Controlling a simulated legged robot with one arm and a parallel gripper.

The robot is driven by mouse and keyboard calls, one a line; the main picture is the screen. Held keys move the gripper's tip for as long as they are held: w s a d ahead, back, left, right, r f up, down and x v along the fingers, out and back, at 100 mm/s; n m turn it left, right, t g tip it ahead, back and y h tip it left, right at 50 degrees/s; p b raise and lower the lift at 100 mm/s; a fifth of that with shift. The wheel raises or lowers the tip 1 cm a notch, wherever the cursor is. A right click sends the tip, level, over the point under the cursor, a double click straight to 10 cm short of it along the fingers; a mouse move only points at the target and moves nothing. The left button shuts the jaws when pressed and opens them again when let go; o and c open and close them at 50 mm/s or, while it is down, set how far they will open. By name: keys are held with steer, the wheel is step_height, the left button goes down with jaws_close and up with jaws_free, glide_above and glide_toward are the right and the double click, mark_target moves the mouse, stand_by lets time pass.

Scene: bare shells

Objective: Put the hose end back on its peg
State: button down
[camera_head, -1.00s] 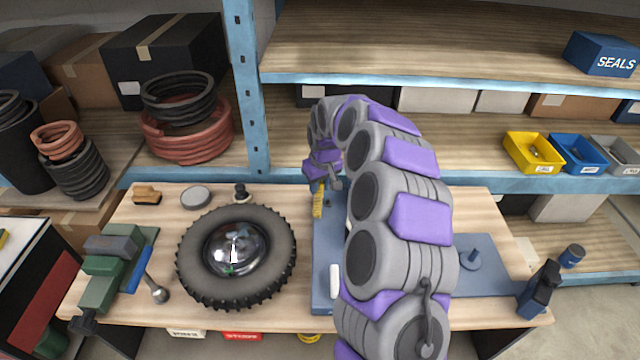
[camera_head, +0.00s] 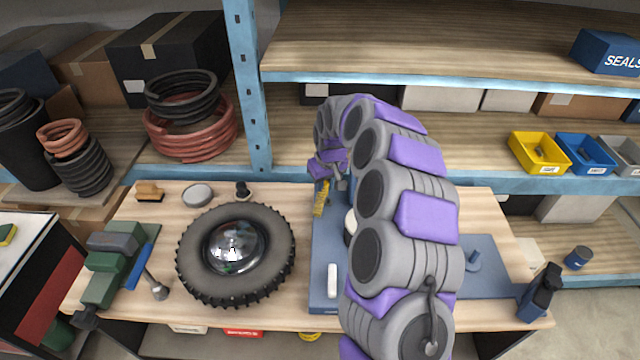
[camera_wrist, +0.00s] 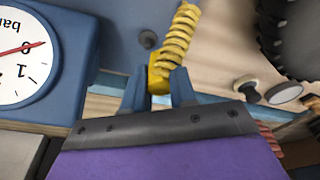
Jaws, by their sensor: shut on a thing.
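My gripper (camera_wrist: 159,88) is shut on the yellow end fitting (camera_wrist: 158,73) of the hose in the wrist view. The yellow coiled hose (camera_wrist: 178,36) runs up from it, away from the fingers. In the head view the hose (camera_head: 321,204) hangs below my gripper, at the left edge of the blue board (camera_head: 324,298). A short blue post (camera_head: 475,259) stands on the board's right part; I cannot tell whether it is the hose peg.
A blue-cased gauge (camera_wrist: 62,58) is close left of my gripper in the wrist view. A tyre (camera_head: 191,243) lies on the bench left of the board. A green vise-like block (camera_head: 105,266) is farther left. A blue shelf post (camera_head: 247,85) stands behind. My arm hides the board's middle.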

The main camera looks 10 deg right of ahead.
steer(key=shift+d, duration=0.4)
steer(key=shift+a+f, duration=0.1)
steer(key=shift+a, duration=0.65)
steer(key=shift+a+f, duration=0.15)
steer(key=shift+a, duration=0.15)
steer(key=shift+d+f, duration=0.2)
steer(key=shift+d, duration=0.35)
steer(key=shift+d+f, duration=0.15)
steer(key=shift+d, duration=0.35)
steer(key=shift+f, duration=0.15)
steer(key=shift+a, duration=0.7)
steer(key=shift+d+f, duration=0.15)
steer(key=shift+d, duration=0.7)
steer(key=shift+s+f, duration=0.1)
steer(key=shift+f, duration=0.1)
